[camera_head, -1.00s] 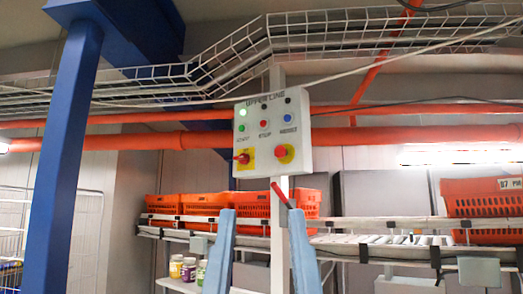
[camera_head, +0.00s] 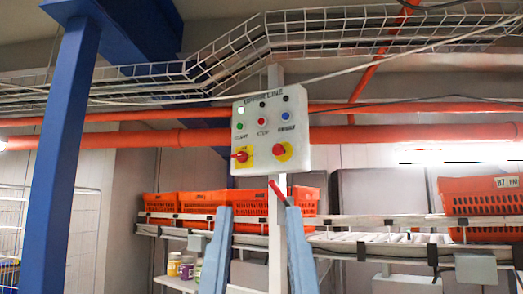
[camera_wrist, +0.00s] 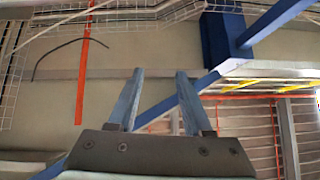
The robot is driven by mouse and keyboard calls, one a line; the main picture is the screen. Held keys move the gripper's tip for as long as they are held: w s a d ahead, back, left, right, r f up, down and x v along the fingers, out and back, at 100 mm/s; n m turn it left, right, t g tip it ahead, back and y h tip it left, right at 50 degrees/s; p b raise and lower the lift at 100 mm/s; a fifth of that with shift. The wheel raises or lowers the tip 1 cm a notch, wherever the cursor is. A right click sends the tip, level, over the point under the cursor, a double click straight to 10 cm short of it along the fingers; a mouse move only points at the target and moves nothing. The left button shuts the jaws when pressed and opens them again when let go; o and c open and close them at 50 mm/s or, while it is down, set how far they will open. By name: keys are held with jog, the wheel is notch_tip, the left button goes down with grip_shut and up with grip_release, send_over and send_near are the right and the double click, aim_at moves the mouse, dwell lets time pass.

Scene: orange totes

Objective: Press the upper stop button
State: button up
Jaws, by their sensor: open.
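A white control box (camera_head: 300,160) labelled for the upper line is on a pale post in the head view. A small red button (camera_head: 263,122) above the word "STOP" sits between a green button (camera_head: 239,126) and a blue button (camera_head: 287,117). Below are a red switch (camera_head: 241,156) and a red mushroom button (camera_head: 279,150), both on yellow plates. My gripper (camera_head: 258,209) is open and empty. Its two blue fingers point up below the box, apart from the buttons in the picture. The wrist view shows my gripper (camera_wrist: 160,72) but no button.
Orange totes (camera_head: 185,204) stand on a rack behind, with another tote (camera_head: 484,194) at right. A blue column (camera_head: 62,150) stands at left. Orange pipes (camera_head: 400,133) and a wire cable tray (camera_head: 330,32) run above and behind. Small jars (camera_head: 180,266) are on a low shelf.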

grip_shut()
dwell(0.3)
dwell(1.6)
